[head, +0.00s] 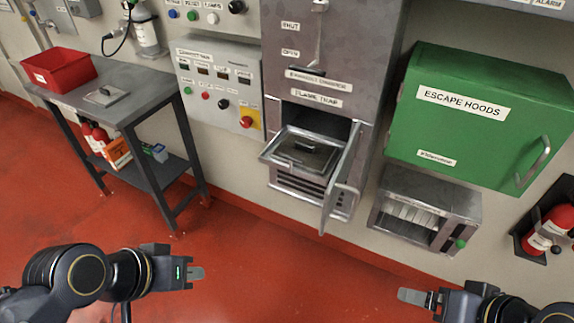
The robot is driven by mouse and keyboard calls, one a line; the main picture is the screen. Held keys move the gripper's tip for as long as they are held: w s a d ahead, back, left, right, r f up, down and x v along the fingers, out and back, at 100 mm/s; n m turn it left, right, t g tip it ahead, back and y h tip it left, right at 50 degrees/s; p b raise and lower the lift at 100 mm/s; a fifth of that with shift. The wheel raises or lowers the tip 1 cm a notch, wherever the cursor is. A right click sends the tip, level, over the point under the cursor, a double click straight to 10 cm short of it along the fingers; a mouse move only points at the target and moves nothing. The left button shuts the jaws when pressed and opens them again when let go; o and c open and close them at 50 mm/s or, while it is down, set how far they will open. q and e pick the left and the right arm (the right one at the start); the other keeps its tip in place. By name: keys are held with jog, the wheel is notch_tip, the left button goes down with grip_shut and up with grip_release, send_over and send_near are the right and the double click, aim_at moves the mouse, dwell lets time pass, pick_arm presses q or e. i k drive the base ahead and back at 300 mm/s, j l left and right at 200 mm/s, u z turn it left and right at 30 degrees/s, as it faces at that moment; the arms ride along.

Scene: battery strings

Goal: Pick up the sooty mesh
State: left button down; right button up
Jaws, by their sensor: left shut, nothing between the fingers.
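A dark grey mesh panel (322,155) with a bar handle on top, which looks like the sooty mesh, lies in the pulled-out tray (275,157) of the flame trap cabinet (330,100). The cabinet's small door (341,190) stands open at the right of the tray. My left gripper (197,273) is shut and empty over the red floor, low and left of the tray. My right gripper (410,296) is low and right of the tray, apart from everything; its finger opening cannot be made out.
A grey table (130,78) at the left bears a red bin (58,68) and a lighter flat plate with a handle (106,95). A green escape hoods box (480,115) juts out at the right, above a grey wall unit (425,210). The floor in front is clear.

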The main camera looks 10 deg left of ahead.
aim_at(317, 155)
jog(key=j+u, duration=0.2)
jog(key=j, duration=0.25)
jog(key=i+j+u, duration=0.2)
jog(key=j, duration=0.25)
jog(key=i, duration=0.5)
